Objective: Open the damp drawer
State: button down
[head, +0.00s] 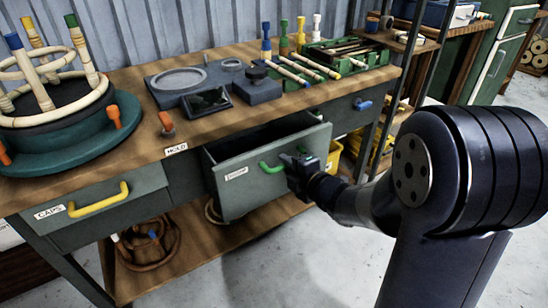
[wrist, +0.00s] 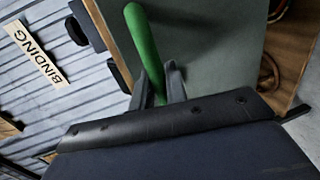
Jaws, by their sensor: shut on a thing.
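A grey drawer (head: 236,195) with a green handle (head: 268,168) stands pulled out from the bench, its dark inside showing behind the front. Its small white label (head: 236,173) is too small to read surely. My gripper (head: 292,163) is at the right end of the green handle, in front of the drawer face. In the wrist view, the fingers of my gripper (wrist: 159,84) are on either side of the green handle (wrist: 143,40) and closed on it. The drawer's contents are mostly hidden.
A CAPS drawer with a yellow handle (head: 98,200) is closed at the left. A blue-handled drawer (head: 362,104) is at the right. The bench top (head: 130,85) carries a round rattan fixture (head: 60,130) and a green tray (head: 345,60). Yellow bins (head: 334,155) sit below.

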jog(key=f+v, duration=0.1)
jog(key=v, duration=0.7)
jog(key=shift+s+d+f+b, duration=0.2)
jog(key=shift+s+f+b, duration=0.1)
jog(key=shift+f, duration=0.05)
jog(key=c, duration=1.5)
grip_release()
jog(key=shift+d+r, duration=0.1)
jog(key=p+v, duration=0.3)
jog(key=v, duration=0.7)
jog(key=shift+s+d, duration=0.15)
jog(key=shift+s, duration=0.15)
jog(key=b+x, duration=0.3)
jog(key=x, duration=0.8)
